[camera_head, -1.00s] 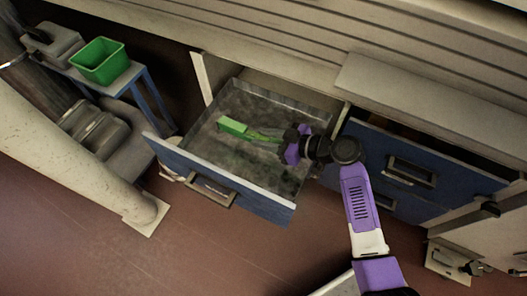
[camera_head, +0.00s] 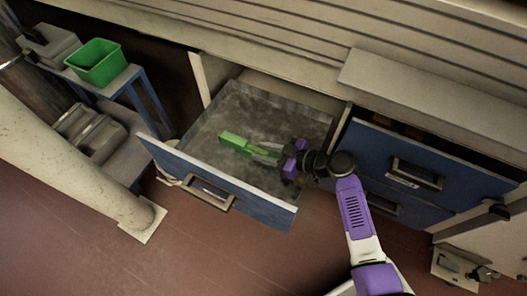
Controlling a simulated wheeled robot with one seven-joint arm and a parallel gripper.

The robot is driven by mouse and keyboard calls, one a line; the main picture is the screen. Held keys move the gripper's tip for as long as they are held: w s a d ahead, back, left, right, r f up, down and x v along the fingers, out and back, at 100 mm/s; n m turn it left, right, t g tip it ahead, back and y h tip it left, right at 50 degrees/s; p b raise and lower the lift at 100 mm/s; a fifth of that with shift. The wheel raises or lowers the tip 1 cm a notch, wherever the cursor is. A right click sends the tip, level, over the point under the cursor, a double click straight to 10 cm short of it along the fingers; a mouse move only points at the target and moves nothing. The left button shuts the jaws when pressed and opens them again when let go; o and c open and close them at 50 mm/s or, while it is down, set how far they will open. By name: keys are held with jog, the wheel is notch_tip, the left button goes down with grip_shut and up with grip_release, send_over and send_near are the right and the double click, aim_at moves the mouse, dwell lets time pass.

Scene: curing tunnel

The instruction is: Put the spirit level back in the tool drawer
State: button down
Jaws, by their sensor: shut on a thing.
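The spirit level (camera_head: 236,142) is a bright green bar, held in or over the open tool drawer. The tool drawer (camera_head: 218,190) has a blue front and a grey, mottled inside, and is pulled well out. My gripper (camera_head: 276,152) reaches in from the right, over the drawer's inside, and is shut on the right end of the level. The fingers partly hide that end. I cannot tell whether the level touches the drawer floor. I see nothing else lying in the drawer.
A green bin (camera_head: 95,62) sits on a blue-legged stand at the left. A pale round column (camera_head: 70,165) stands at front left. Red-brown floor lies in front.

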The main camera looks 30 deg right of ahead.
jog(key=c, duration=1.1)
grip_release()
jog(key=shift+o, duration=0.2)
jog(key=shift+s+d+r+p, duration=0.15)
jog(key=shift+r+p, duration=0.05)
jog(key=shift+p, duration=0.15)
jog(key=p+v, duration=0.2)
jog(key=v, duration=0.9)
jog(key=shift+s+d+r+p, duration=0.1)
jog(key=shift+s+p, duration=0.15)
jog(key=shift+p, duration=0.1)
